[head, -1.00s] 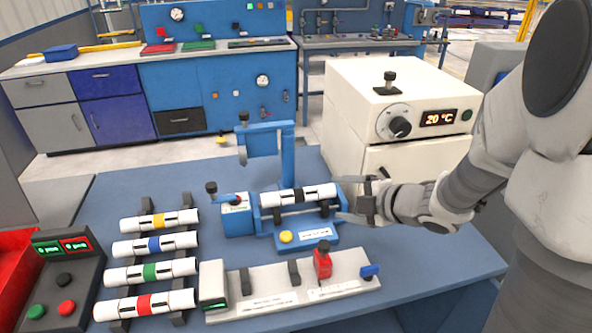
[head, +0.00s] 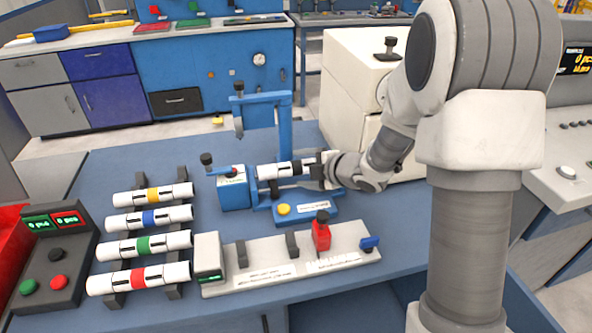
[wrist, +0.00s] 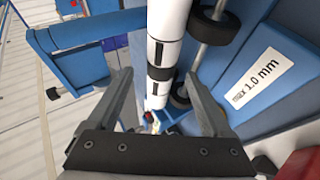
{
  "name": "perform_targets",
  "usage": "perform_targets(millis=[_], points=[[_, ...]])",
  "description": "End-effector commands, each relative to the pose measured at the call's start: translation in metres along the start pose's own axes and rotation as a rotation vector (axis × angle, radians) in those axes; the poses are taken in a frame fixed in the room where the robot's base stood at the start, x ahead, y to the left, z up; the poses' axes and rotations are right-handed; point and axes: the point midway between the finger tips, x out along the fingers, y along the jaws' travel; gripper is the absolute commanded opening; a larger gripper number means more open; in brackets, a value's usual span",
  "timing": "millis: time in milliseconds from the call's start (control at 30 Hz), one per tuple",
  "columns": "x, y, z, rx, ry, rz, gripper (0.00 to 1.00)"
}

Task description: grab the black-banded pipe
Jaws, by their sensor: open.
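The black-banded pipe (head: 272,171) is white and lies level on the rollers of a blue fixture (head: 283,212). Its right part is hidden behind my gripper (head: 322,167) in the head view. In the wrist view the pipe (wrist: 168,22) runs down the middle, with its black band (wrist: 160,73) between the two fingers. My gripper (wrist: 158,80) is open there, with one finger on each side of the pipe and visible gaps to both. Whether the fingers are level with the pipe or above it is hard to tell.
Pipes with yellow (head: 152,194), blue (head: 150,218), green (head: 145,244) and red (head: 138,278) bands lie on a rack at left. A blue post (head: 285,125) stands behind the fixture. A grey block fixture with a red clamp (head: 321,236) is in front. Black rollers (wrist: 214,27) flank the pipe.

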Motion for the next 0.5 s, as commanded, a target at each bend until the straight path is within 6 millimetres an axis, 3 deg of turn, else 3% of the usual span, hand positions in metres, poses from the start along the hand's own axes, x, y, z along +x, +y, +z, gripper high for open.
perform_targets(millis=[200,467,500], points=[[0.028,-0.002,0.001,-0.001,0.001,0.000,0.84],[0.030,-0.001,0.001,-0.001,0.000,0.001,0.84],[0.030,-0.001,0.001,-0.001,0.000,0.001,0.79]])
